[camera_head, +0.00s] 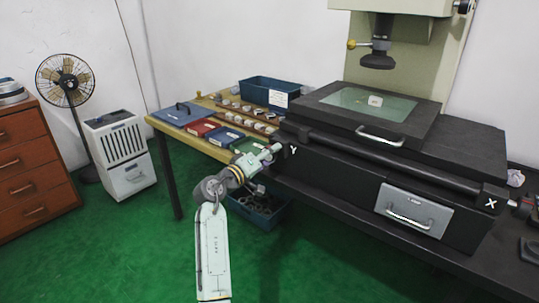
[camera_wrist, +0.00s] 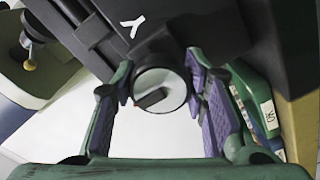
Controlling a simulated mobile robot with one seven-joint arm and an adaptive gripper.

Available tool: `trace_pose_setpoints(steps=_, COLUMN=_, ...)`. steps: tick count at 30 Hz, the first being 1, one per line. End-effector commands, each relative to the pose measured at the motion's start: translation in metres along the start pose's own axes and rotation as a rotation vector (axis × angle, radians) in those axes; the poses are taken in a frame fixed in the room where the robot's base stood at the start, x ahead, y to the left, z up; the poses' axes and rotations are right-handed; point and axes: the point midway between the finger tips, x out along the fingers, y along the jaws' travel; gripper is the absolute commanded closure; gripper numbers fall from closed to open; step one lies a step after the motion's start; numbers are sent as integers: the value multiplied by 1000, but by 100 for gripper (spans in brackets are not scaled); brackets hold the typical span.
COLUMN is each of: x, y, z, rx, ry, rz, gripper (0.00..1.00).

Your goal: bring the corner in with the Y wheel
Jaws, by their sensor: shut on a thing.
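The Y wheel (camera_wrist: 172,78) is a round knob with a pale face and a dark handle or mark on it. It sticks out of the black stage by the white Y letter in the wrist view. My gripper (camera_wrist: 160,92) is shut on it, with a purple-padded finger on each side. In the head view my gripper (camera_head: 268,154) reaches the left end of the stage (camera_head: 340,168) beside the Y letter and mostly hides the wheel. A small pale part (camera_head: 375,100) lies on the glass plate (camera_head: 350,101), under the lens (camera_head: 378,61). Its corner is too small to make out.
The X wheel (camera_head: 524,207) is at the stage's right end. A wooden table (camera_head: 158,122) with coloured cases, small parts and a blue bin (camera_head: 262,92) stands left of the stage. A dark bin (camera_head: 258,212) sits below my gripper. Green floor is clear at the front left.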

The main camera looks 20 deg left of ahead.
Motion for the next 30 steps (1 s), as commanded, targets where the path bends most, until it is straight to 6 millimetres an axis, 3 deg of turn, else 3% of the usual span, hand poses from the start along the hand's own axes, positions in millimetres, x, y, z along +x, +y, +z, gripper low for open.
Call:
trace_pose_setpoints(steps=18, x=0, y=-4, z=2, rx=455, ry=0, rz=1, gripper=88)
trace_pose_setpoints(steps=30, x=0, y=-1, z=0, rx=490, ry=0, rz=-1, gripper=88)
